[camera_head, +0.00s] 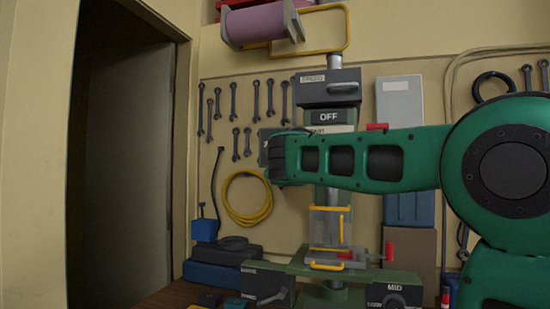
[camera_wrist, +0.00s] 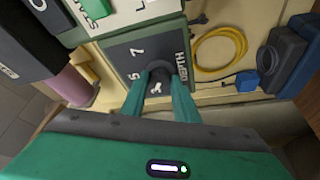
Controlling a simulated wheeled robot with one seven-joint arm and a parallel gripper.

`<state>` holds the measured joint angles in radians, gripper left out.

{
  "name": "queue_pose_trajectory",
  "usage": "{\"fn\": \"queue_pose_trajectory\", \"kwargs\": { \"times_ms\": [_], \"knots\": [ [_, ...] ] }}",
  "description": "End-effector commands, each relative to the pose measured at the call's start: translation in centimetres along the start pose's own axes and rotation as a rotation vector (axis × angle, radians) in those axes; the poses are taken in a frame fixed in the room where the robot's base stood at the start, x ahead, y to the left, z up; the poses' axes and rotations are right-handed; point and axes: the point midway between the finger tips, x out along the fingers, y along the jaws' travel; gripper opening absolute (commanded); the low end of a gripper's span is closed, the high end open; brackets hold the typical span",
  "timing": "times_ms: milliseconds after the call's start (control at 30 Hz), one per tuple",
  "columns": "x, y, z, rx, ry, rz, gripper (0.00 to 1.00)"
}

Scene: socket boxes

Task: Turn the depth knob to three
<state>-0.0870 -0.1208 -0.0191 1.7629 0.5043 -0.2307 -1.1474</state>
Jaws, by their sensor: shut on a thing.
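The depth knob (camera_wrist: 158,70) is a dark round knob on a grey panel (camera_wrist: 122,50) in the wrist view. The panel carries the word DEPTH along its right side and a 7 and another digit on its left. Other numbers are hidden or unclear, and I cannot tell which number the knob points to. My gripper (camera_wrist: 159,82) has its two green fingers on either side of the knob, shut on it. In the head view my gripper (camera_head: 272,158) is at the left side of the drill press (camera_head: 328,88), and my wrist hides the knob.
The press has an OFF label and a lower table with a clear yellow-edged guard (camera_head: 326,226). A MID control box (camera_head: 394,295) stands at the lower right. Wrenches (camera_head: 233,98) and a yellow cable coil (camera_head: 246,198) hang on the wall. A dark doorway is at the left.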

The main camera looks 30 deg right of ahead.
Motion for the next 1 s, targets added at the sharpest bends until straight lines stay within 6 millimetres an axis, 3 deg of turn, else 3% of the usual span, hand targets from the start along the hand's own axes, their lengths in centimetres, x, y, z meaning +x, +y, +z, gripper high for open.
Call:
{"fn": "queue_pose_trajectory", "kwargs": {
  "times_ms": [733, 767, 800, 833, 1000],
  "knots": [
    [-0.04, -0.54, -0.47, -0.081, 0.008, -0.044, 0.05],
    [-0.04, -0.54, -0.47, -0.081, 0.009, -0.044, 0.32],
    [-0.04, -0.54, -0.48, -0.081, 0.009, -0.044, 0.42],
    [-0.04, -0.50, -0.45, -0.081, 0.008, -0.044, 0.46],
    [-0.03, -0.25, -0.26, -0.080, 0.005, -0.039, 0.46]
  ]
}}
